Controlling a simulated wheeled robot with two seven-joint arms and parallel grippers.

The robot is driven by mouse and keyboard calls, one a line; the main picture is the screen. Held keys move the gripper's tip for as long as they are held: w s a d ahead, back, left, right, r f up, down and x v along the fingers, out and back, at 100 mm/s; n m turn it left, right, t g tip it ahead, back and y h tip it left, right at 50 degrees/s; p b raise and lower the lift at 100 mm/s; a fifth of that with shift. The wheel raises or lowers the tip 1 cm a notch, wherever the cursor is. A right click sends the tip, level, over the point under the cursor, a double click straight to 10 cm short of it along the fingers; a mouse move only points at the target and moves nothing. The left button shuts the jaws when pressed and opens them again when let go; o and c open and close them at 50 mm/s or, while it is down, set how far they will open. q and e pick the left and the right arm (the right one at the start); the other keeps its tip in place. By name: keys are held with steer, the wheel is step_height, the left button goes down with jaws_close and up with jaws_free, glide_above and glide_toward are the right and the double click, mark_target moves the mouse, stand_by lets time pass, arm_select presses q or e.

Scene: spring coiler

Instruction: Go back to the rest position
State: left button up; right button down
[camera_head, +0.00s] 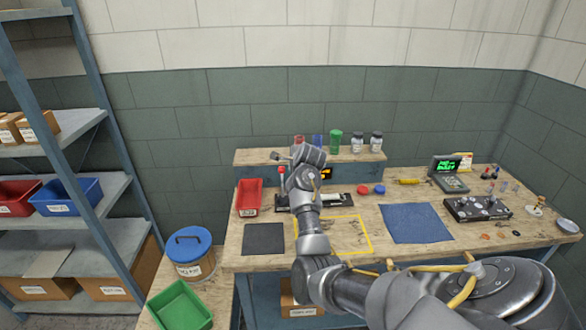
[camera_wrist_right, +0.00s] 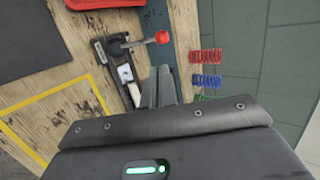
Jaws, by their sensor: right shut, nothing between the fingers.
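My right arm reaches up over the workbench in the head view. Its gripper (camera_head: 279,156) is at the far end, above the back of the bench near the raised shelf. In the right wrist view the right gripper (camera_wrist_right: 160,82) has its fingers together with nothing between them. The spring coiler (camera_head: 338,199) stands on the bench beneath and behind my arm, partly hidden by it. Its lever with a red knob (camera_wrist_right: 163,37) shows beside the fingertips in the wrist view; I cannot tell whether they touch. My left gripper is not in view.
Red, blue and green springs (camera_wrist_right: 206,83) stand on the raised shelf (camera_head: 250,157). A red bin (camera_head: 249,197), dark mat (camera_head: 263,239), yellow-outlined square (camera_head: 367,238), blue mat (camera_head: 415,223) and meter (camera_head: 450,179) sit on the bench. A blue-lidded bucket (camera_head: 190,250) stands left.

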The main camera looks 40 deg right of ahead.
stand_by(0.6)
steer(key=s+a+f+n+g+y, duration=0.1)
steer(key=s+a+f+n, duration=0.5)
steer(key=s+f, duration=0.15)
steer(key=s+a+f+n+g, duration=0.1)
steer(key=s+a+f+n, duration=0.55)
steer(key=s, duration=0.25)
steer(key=s+a+f+n+g+y, duration=0.25)
steer(key=s+a+n, duration=0.5)
steer(key=s, duration=0.65)
steer(key=s+a+f+n+g+y, duration=0.1)
steer(key=s+a+f+n+g, duration=0.15)
steer(key=s+a+n, duration=0.8)
steer(key=s+d+f+m+b, duration=0.1)
steer(key=s+f+m+b, duration=0.1)
steer(key=f, duration=1.3)
steer(key=s+d+f+m+b, duration=0.1)
steer(key=s+f+m+b, duration=0.15)
steer(key=f, duration=1.15)
steer(key=s+d+f+g+b, duration=0.1)
steer(key=s+d+f+b, duration=0.2)
steer(key=s+f, duration=1.4)
step_height(320, 180, down, 3)
steer(key=shift+f+g+h, duration=0.15)
steer(key=shift+g+h, duration=0.15)
steer(key=shift+h, duration=0.05)
